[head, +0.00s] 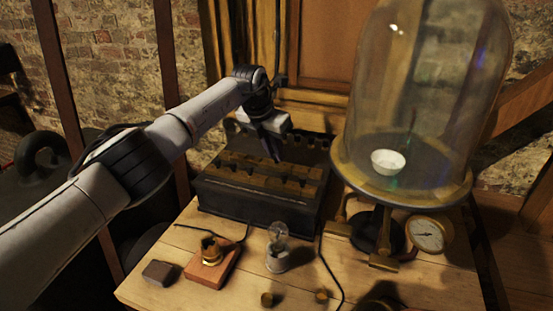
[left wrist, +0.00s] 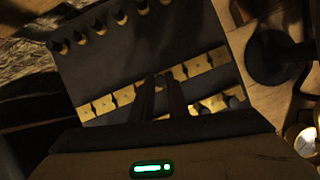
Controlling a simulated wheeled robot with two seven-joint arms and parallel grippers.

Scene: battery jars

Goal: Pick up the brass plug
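The dark resistance box (head: 230,204) stands at the back of the table, with brass bars (head: 262,188) across its top. In the left wrist view the brass bars (left wrist: 98,107) show in two rows, with several dark-headed plugs (left wrist: 119,16) lined up along the box's far edge. Dark heads also sit at the lower row of bars. I cannot tell which one is the brass plug. My left gripper (head: 274,150) points down over the box. In its wrist view the fingers (left wrist: 161,82) are slightly apart, with no plug visible between them.
A glass bell jar (head: 425,90) on a brass-rimmed stand with a gauge (head: 428,235) stands right of the box. In front are a small bulb (head: 278,243), a wooden block with a brass fitting (head: 211,262), a dark block (head: 161,273), two small brass pieces (head: 267,299) and wires.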

